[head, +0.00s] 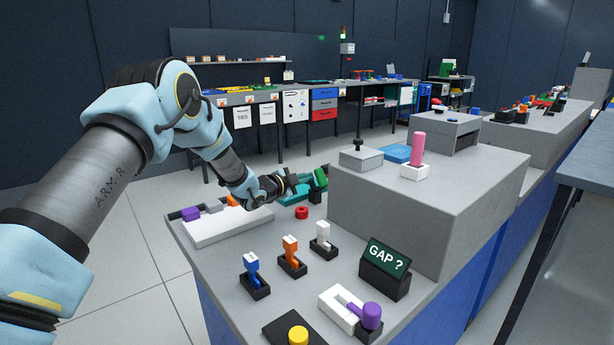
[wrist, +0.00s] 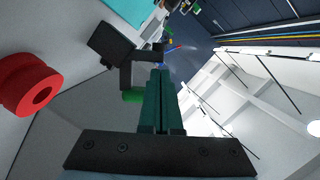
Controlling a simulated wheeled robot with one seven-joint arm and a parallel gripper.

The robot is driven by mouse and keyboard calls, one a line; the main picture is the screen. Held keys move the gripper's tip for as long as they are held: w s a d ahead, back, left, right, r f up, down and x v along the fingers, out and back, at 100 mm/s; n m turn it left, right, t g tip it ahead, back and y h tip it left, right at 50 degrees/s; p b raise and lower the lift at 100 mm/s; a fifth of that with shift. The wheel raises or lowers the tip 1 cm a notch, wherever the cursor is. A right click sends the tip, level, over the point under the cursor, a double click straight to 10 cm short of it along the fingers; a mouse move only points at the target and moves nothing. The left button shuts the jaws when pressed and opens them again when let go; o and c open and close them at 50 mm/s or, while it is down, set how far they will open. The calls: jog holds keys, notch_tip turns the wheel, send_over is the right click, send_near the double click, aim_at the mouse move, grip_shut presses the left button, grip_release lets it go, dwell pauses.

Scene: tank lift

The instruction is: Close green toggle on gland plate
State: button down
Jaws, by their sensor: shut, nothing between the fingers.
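The green toggle (head: 320,178) shows in the head view at the far end of the near bench, beside the grey raised block. In the wrist view, a green cylinder (wrist: 132,97) shows close to the left side of my fingers, below a dark bracket (wrist: 126,72) that joins a black block (wrist: 110,45). My gripper (wrist: 160,72) is shut with nothing between its teal fingers. In the head view my gripper (head: 298,189) is at the green part, which partly hides behind it. I cannot tell whether they touch. The gland plate cannot be clearly made out.
A red ring (head: 302,212) lies near my gripper. Blue (head: 252,267), orange (head: 291,250) and white (head: 322,235) toggles stand on black bases nearer. A white tray (head: 225,228) lies left. The grey raised block (head: 440,200) and a "GAP ?" sign (head: 386,262) stand right.

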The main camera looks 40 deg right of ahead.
jog(key=shift+d, duration=0.2)
jog(key=shift+w+f+b, duration=0.15)
jog(key=shift+w+b, duration=0.35)
jog(key=shift+b, duration=0.7)
jog(key=w+b, duration=0.1)
jog(key=b, duration=0.1)
jog(key=w+f+b, duration=0.1)
jog(key=b, duration=0.2)
jog(key=shift+w+d+f, duration=0.1)
jog(key=shift+w+f, duration=0.15)
jog(key=shift+w+b, duration=0.2)
jog(key=shift+b, duration=0.3)
dwell(0.4)
